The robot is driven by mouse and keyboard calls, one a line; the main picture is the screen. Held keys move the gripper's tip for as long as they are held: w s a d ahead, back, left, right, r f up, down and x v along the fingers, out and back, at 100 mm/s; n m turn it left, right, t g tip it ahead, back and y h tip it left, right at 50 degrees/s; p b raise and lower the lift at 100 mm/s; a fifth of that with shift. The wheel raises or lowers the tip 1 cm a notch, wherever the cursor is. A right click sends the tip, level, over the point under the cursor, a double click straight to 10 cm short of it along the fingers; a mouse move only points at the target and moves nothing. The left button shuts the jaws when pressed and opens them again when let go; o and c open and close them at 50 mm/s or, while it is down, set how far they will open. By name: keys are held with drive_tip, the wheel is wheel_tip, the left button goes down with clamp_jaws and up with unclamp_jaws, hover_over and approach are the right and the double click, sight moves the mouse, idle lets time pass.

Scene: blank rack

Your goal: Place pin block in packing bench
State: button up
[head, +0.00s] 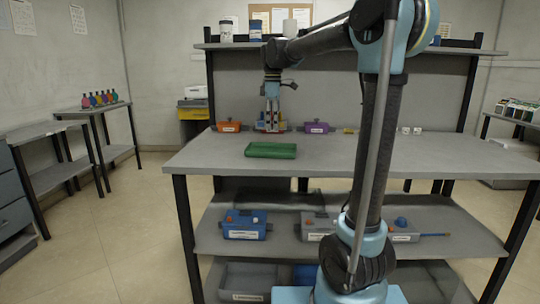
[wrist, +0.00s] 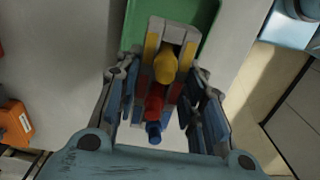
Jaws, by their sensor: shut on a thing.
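The pin block (wrist: 151,50) is a grey block with yellow, red and blue pins and patches. It is between the fingers of my gripper (wrist: 160,100), which is shut on it. In the head view my gripper (head: 271,104) points down over the middle-left of the grey bench (head: 370,155), and the pin block (head: 270,126) shows small beneath it, behind the green tray (head: 270,150). In the wrist view the block's far end overlaps the green tray (wrist: 205,12). I cannot tell whether the block touches the bench top. No label naming a packing bench is readable.
An orange box (head: 229,127) stands left of the pin block and a purple box (head: 317,128) right of it. Small white cups (head: 411,131) stand farther right. A lower shelf holds a blue box (head: 244,225) and grey boxes. The bench top's front left is clear.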

drive_tip(key=shift+r, duration=0.1)
drive_tip(key=shift+f+m, duration=0.3)
drive_tip(key=shift+f, duration=0.05)
drive_tip(key=shift+s+f, duration=0.1)
drive_tip(key=shift+f, duration=4.5)
drive_tip(key=o, duration=1)
wheel_tip(320, 180, up, 12)
drive_tip(key=shift+r, duration=0.1)
